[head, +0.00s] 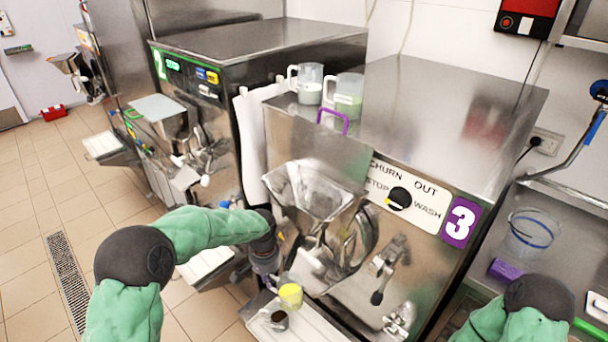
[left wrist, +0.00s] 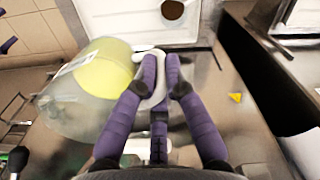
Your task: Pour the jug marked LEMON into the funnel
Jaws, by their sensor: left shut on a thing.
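My left gripper (head: 275,278) is shut on the white handle (left wrist: 150,78) of a clear jug with yellow contents. The yellow jug (head: 290,296) hangs low in front of machine 3, below the funnel. In the left wrist view the jug (left wrist: 95,92) is left of the purple fingers, with a pale label whose words I cannot read. The steel funnel (head: 313,190) is on the front of machine 3, above my left gripper. My right arm shows at the lower right; its gripper is out of sight.
Two jugs stand on machine 3: one with white contents (head: 308,86), one pale green (head: 348,97). A white tray (head: 318,328) with a brown-filled cup (head: 278,320) is below. A clear bucket (head: 532,232) stands on the right counter. Open tiled floor is left.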

